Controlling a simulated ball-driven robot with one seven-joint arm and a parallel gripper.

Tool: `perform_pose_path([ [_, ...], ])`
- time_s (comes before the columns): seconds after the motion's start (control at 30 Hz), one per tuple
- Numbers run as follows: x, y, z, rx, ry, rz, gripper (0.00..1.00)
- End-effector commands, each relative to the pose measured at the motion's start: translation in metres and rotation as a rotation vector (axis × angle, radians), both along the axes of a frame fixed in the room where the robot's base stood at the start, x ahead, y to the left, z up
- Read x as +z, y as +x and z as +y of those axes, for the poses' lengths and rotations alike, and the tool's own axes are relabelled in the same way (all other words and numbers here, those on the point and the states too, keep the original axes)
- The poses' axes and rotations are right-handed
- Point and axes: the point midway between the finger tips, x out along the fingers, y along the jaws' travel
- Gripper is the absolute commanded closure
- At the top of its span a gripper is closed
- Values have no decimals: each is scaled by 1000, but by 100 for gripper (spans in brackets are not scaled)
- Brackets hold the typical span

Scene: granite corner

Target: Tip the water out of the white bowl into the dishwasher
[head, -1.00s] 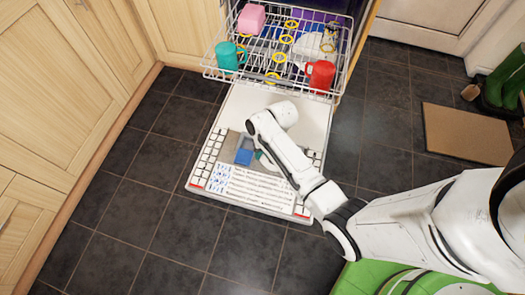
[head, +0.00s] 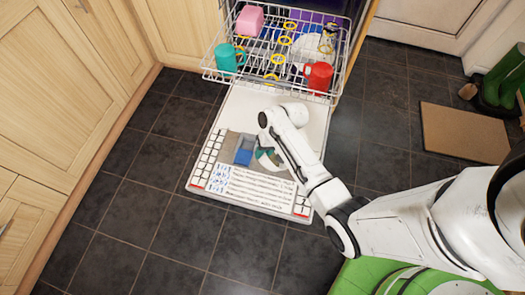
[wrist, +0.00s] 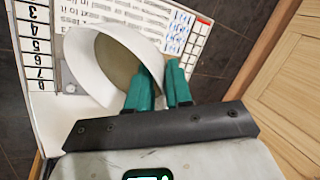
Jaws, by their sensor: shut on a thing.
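The white bowl (wrist: 86,48) is held in my gripper (wrist: 158,72) in the wrist view. The teal fingers are shut on its rim, one finger inside and one outside. The bowl looks tilted, and its inside looks grey-brown; I cannot tell how much water is in it. In the head view a slice of the bowl (head: 262,162) shows beside my gripper (head: 272,157), partly hidden by my arm. It is over the open dishwasher door (head: 238,108), near the blue and grey dispenser (head: 244,150).
The dishwasher's pulled-out rack (head: 262,82) holds a teal mug (head: 227,58), a red mug (head: 318,76) and a pink container (head: 249,20). Wooden cupboards (head: 60,90) stand at left. A brown mat (head: 464,132) and green boots (head: 500,82) are at right. Dark floor tiles are clear in front.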

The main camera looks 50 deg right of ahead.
Motion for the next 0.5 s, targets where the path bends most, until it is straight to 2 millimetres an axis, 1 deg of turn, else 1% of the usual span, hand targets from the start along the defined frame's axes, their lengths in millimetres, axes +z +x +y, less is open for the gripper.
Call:
perform_pose_path([
  [0.27,1,0,0,1,9,-9,100],
  [0.5,4,-3,-4,-1,71,-61,100],
])
